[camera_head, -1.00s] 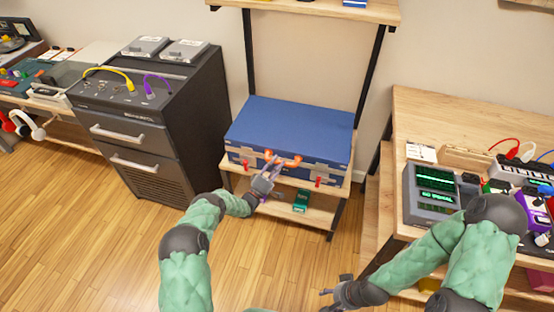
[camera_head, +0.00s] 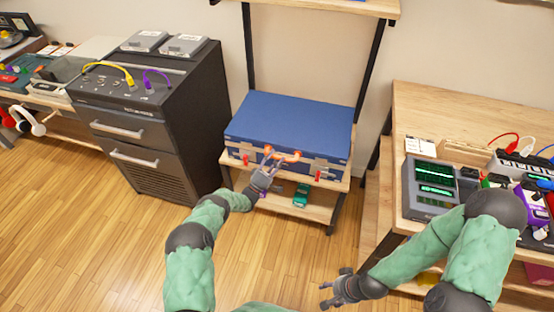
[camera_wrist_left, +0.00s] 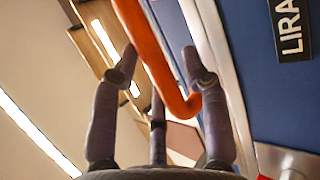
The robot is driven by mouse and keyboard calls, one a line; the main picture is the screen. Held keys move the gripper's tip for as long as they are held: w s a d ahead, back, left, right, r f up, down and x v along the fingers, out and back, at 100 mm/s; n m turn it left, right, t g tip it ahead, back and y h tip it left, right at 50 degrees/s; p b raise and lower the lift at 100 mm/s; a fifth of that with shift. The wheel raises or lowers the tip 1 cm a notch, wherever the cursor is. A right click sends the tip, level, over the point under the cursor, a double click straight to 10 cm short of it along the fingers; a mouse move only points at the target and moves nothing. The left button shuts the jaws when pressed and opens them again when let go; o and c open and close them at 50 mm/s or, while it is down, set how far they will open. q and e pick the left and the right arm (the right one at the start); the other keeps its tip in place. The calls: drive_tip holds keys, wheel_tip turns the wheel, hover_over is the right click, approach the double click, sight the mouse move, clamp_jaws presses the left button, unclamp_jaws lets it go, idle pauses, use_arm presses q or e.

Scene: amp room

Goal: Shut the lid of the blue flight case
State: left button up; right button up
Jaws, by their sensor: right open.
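My left gripper (camera_head: 268,168) is in front of the case at the handle. In the left wrist view, its open fingers (camera_wrist_left: 160,65) stand on both sides of the orange handle (camera_wrist_left: 155,55), with the blue case front (camera_wrist_left: 250,50) to the right. My right gripper (camera_head: 335,290) is open and empty, low over the floor.
A black drawer cabinet (camera_head: 150,120) with cables on top stands left of the rack. A wooden bench (camera_head: 400,110) with electronics is at the right. A green box (camera_head: 301,196) sits on the lower shelf. The wooden floor in front is clear.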

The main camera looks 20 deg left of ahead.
use_arm(q)
drive_tip(key=shift+s+d+f, duration=0.2)
drive_tip(key=shift+d+f, duration=0.05)
drive_tip(key=shift+f, duration=0.3)
drive_tip(key=shift+s+d+f, duration=0.15)
drive_tip(key=shift+d+f, duration=0.1)
drive_tip(key=shift+f, duration=0.3)
drive_tip(key=a+r+v, duration=0.1)
drive_tip(key=v, duration=1)
drive_tip(key=shift+a, duration=0.2)
drive_tip(key=shift+r, duration=0.2)
